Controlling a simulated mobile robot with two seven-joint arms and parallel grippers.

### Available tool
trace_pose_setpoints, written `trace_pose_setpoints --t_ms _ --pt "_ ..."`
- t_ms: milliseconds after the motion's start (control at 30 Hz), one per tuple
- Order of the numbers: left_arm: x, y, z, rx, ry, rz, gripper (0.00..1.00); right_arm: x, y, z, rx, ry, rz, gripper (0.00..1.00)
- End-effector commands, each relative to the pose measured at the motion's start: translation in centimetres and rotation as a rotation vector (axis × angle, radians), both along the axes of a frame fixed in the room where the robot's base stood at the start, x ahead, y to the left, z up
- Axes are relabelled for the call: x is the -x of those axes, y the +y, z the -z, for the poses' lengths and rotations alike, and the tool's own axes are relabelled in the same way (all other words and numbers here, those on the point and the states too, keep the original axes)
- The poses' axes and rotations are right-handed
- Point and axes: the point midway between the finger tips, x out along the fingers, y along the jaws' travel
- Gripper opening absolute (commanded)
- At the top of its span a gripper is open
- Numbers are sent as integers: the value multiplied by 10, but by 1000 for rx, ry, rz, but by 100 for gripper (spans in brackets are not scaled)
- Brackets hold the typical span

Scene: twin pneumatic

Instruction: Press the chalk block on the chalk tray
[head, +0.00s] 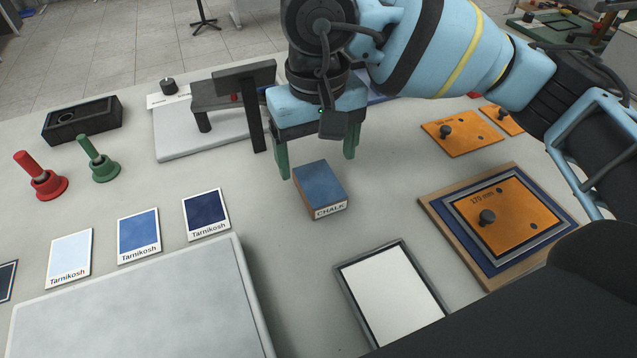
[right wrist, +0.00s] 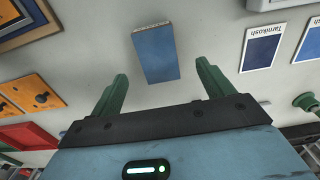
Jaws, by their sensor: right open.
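The chalk block (head: 320,186) is a small wooden-sided block with a blue top and a CHALK label on its near side. It lies flat on the table and also shows in the right wrist view (right wrist: 156,54). My right gripper (head: 317,163) is open, its green fingers pointing down just behind the block; they also show in the right wrist view (right wrist: 162,72), with the block beyond the fingertips and nothing between them. A shallow grey-rimmed tray with a white inside, which looks like the chalk tray (head: 392,292), lies nearer and to the right. My left gripper is out of view.
Several Tarnikosh colour cards (head: 138,235) lie at left, behind a large pale slab (head: 140,310). An orange plate (head: 510,215) sits on a blue board at right. Table between block and tray is clear.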

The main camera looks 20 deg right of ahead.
Motion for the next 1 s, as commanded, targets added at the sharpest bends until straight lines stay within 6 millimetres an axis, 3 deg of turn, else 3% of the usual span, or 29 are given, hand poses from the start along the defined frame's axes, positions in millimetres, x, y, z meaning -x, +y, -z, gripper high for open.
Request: trace_pose_setpoints --t_ms 300,633,933,1000 --pt "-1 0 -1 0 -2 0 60 0 -1 17 0 2 0 80" --pt "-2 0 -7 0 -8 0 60 0 -3 59 -1 2 0 80" --pt "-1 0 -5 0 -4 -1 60 0 -3 65 -1 1 0 80" --pt "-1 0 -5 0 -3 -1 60 0 -3 64 -1 1 0 73"
